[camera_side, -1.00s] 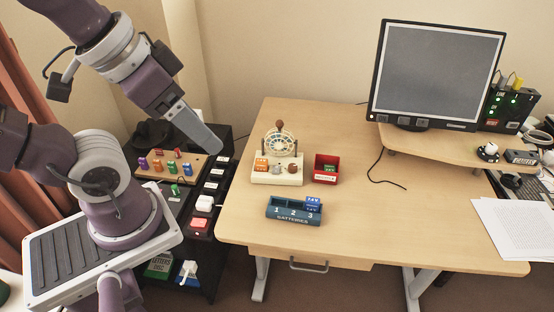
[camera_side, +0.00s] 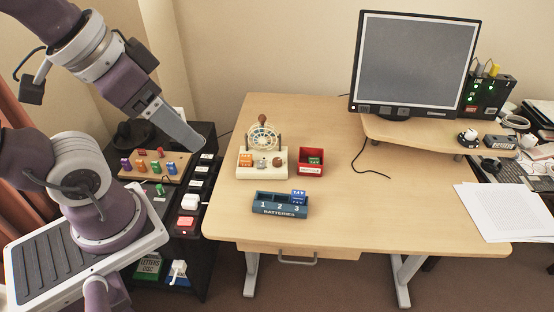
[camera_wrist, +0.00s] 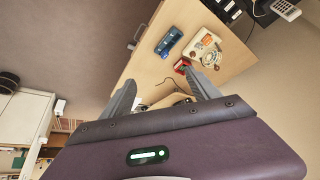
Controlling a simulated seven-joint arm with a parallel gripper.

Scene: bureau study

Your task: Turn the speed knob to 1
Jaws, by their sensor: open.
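A cream device (camera_side: 262,175) stands on the left part of the desk, with a spoked wheel (camera_side: 263,138) upright at its back. Its front carries an orange block, a grey knob (camera_side: 261,163) and a brown round knob (camera_side: 278,161). I cannot read any knob label or setting, so I cannot tell which knob is for speed. The device also shows in the wrist view (camera_wrist: 206,50). My gripper (camera_wrist: 160,77) is open and empty, its two fingers apart. In the side view my gripper (camera_side: 190,133) hangs left of the device, above the black side shelf, touching nothing there.
A red box (camera_side: 311,168) stands right of the device. A blue battery tray (camera_side: 272,207) lies in front, with a blue battery in its right end. A pegboard (camera_side: 154,167) and switches sit on the black shelf. A monitor (camera_side: 415,65) stands at the back right. The desk middle is mostly clear.

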